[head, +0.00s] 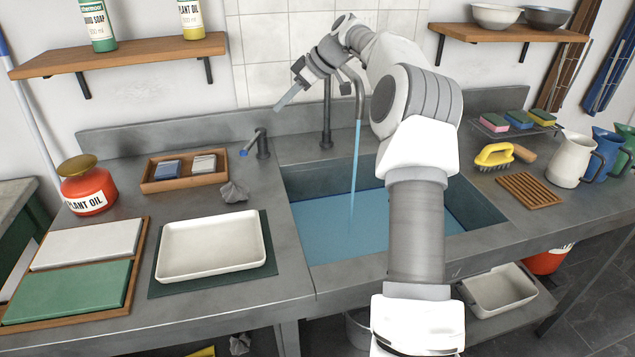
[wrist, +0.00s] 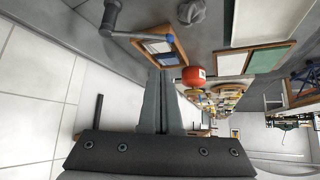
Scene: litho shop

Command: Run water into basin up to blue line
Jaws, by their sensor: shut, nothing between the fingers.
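The sunken metal basin (head: 485,212) holds blue-tinted water (head: 345,235). A stream (head: 356,160) falls into it from the curved spout (head: 358,85). I cannot make out a separate blue line on its walls. A tap lever (head: 262,143) with a blue tip stands on the counter left of the basin; it also shows in the wrist view (wrist: 135,34). My gripper (head: 280,106) is shut and empty, raised above and behind the lever, apart from it. Its closed fingers (wrist: 160,76) show in the wrist view. My arm hides part of the basin's right side.
Left of the basin are a white tray (head: 165,273), a wooden box with two blocks (head: 146,188), a grey crumpled cloth (head: 234,192) and a red oil jar (head: 88,190). A yellow brush (head: 494,155) and white jug (head: 567,160) stand right. Shelves hang above both sides.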

